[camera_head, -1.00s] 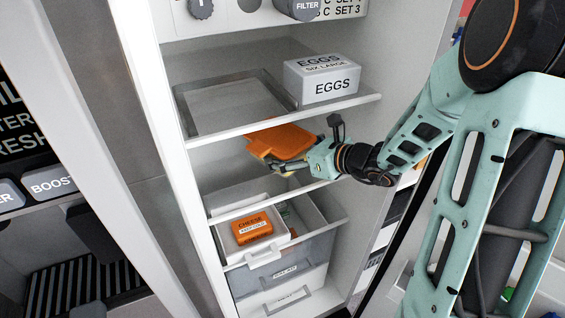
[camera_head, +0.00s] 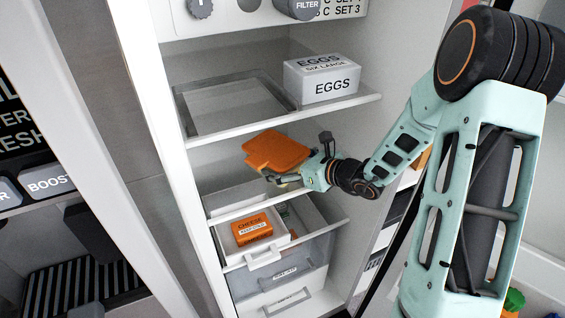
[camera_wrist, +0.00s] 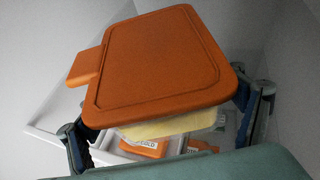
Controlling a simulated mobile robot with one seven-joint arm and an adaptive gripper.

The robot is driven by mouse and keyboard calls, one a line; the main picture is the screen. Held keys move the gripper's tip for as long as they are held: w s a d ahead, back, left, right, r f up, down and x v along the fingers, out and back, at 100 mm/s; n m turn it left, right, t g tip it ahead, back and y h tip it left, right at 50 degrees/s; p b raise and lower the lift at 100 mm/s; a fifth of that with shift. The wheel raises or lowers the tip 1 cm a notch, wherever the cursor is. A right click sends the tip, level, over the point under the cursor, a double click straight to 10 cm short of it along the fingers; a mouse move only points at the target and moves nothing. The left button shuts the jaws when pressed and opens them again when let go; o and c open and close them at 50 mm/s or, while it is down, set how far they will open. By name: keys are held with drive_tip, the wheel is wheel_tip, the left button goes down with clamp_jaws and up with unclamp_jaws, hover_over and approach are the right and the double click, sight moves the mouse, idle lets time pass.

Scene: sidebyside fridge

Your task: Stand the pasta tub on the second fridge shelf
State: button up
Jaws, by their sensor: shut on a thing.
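The pasta tub (camera_head: 276,151) has an orange lid with a tab on its left side. In the wrist view the tub (camera_wrist: 160,65) fills the middle, with pale yellow contents showing below the lid. My gripper (camera_head: 290,178) is shut on the tub from its near right side, with one finger at each side in the wrist view (camera_wrist: 165,125). The tub is held at the front of the fridge opening, below the egg shelf. The second fridge shelf (camera_head: 215,194) shows as an edge below the tub; the tub hides part of it. I cannot tell whether they touch.
A white EGGS box (camera_head: 322,78) stands on the upper shelf (camera_head: 300,115), beside an empty grey-rimmed tray (camera_head: 235,105). An open drawer (camera_head: 264,259) below holds an orange cheese pack (camera_head: 251,228). The fridge's left wall edge is close to the tub.

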drive_tip(key=o, duration=1.4)
drive_tip(key=shift+f, duration=0.1)
drive_tip(key=shift+c, duration=0.2)
drive_tip(key=shift+r, duration=0.25)
drive_tip(key=v, duration=0.7)
drive_tip(key=shift+s+d, duration=0.2)
drive_tip(key=shift+s, duration=0.05)
